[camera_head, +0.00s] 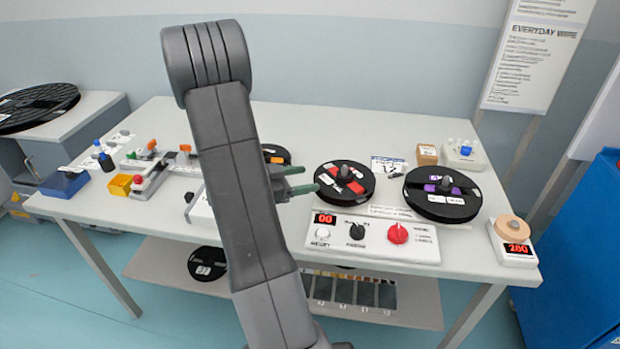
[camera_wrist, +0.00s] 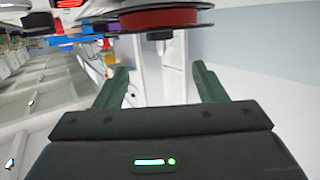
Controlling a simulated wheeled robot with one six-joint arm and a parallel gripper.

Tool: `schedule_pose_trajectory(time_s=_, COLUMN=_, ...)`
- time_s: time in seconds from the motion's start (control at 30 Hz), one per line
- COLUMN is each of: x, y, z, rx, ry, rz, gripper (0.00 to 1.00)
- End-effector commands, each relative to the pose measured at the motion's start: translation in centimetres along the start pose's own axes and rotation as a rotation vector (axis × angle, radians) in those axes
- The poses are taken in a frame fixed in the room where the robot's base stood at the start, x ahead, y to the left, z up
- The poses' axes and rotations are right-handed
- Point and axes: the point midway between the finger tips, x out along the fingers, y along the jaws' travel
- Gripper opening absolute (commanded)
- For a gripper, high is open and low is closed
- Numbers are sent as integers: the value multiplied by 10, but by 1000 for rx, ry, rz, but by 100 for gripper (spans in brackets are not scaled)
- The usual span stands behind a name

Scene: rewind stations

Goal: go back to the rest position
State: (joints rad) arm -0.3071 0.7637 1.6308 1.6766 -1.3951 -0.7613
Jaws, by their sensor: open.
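My gripper (camera_head: 298,181) is above the middle of the white table (camera_head: 405,152), just left of a black reel with a red centre (camera_head: 345,181). Its two green fingers are apart and nothing shows between them. In the wrist view my gripper (camera_wrist: 160,85) is open, and a reel with a red winding (camera_wrist: 160,19) is beyond the fingertips at the top of the picture. My arm crosses the head view and hides part of the table and of another black reel (camera_head: 276,154) behind it.
A black reel with a purple centre (camera_head: 441,194) lies at the right. A control panel (camera_head: 372,245) with a red knob is in front. A scale (camera_head: 512,250) reading 200 stands at the right edge. Small tools and a blue bin (camera_head: 64,183) are at the left. A blue cabinet (camera_head: 580,255) is at far right.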

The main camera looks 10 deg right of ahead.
Motion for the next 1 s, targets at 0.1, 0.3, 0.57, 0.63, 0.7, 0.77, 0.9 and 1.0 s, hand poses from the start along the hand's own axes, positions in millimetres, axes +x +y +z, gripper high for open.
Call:
schedule_pose_trajectory(time_s=0.1, x=0, y=0, z=0, rx=0, ry=0, rz=0, gripper=64)
schedule_pose_trajectory(time_s=0.3, x=1, y=0, z=0, rx=0, ry=0, rz=0, gripper=64)
schedule_pose_trajectory(time_s=0.57, x=29, y=1, z=0, rx=0, ry=1, rz=4, gripper=64)
schedule_pose_trajectory(time_s=0.63, x=42, y=1, z=0, rx=0, ry=0, rz=4, gripper=64)
schedule_pose_trajectory(time_s=0.7, x=57, y=1, z=0, rx=1, ry=1, rz=4, gripper=64)
schedule_pose_trajectory(time_s=0.77, x=69, y=1, z=0, rx=1, ry=0, rz=4, gripper=64)
schedule_pose_trajectory(time_s=0.9, x=97, y=1, z=0, rx=0, ry=0, rz=4, gripper=64)
schedule_pose_trajectory(time_s=1.0, x=117, y=1, z=0, rx=0, ry=0, rz=3, gripper=64)
